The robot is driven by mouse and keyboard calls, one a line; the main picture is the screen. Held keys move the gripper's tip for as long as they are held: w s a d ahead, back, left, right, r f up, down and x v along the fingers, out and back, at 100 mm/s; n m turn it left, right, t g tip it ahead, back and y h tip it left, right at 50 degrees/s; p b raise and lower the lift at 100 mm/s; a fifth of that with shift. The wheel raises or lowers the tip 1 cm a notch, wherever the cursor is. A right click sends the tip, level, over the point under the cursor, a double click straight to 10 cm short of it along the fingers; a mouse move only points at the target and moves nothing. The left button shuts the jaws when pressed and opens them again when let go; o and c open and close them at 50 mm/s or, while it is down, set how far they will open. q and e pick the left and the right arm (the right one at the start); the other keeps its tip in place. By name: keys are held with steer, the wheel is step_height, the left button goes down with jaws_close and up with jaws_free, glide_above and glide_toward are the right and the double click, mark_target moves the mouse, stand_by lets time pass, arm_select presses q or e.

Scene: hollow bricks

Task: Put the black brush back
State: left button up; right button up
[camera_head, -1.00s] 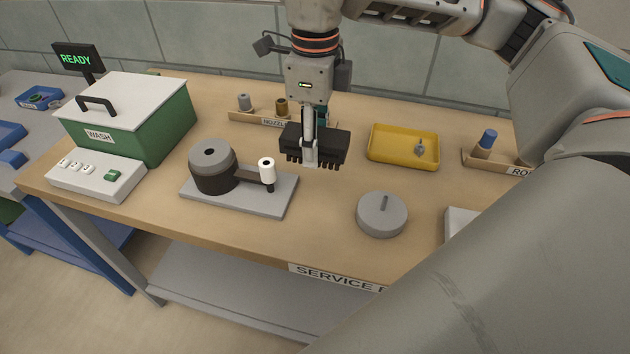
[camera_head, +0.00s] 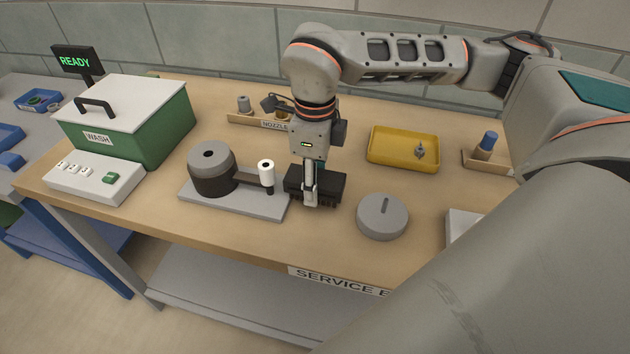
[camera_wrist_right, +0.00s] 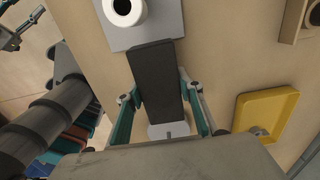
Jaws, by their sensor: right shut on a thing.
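The black brush (camera_head: 330,188) is held in my right gripper (camera_head: 311,197), whose fingers close across its middle. It is low over the bench, between the grey fixture and the round grey lid; I cannot tell whether it touches the wood. In the right wrist view the brush (camera_wrist_right: 155,75) lies between the two teal-sided fingers, its far end beside the fixture's plate.
The grey fixture (camera_head: 232,198) with a dark cylinder and white-topped post stands close left. The round lid (camera_head: 382,216) is close right. A yellow tray (camera_head: 376,160), nozzle rack (camera_head: 246,118) and another rack (camera_head: 480,161) stand behind. The green wash box (camera_head: 150,133) is far left.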

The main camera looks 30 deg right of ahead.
steer(key=shift+f, duration=0.1)
steer(key=shift+f, duration=0.4)
steer(key=o, duration=1.1)
steer(key=shift+c, duration=0.2)
steer(key=shift+r, duration=0.1)
steer(key=shift+r, duration=0.25)
step_height(320, 180, up, 12)
steer(key=shift+r+p, duration=0.15)
steer(key=shift+p, duration=0.25)
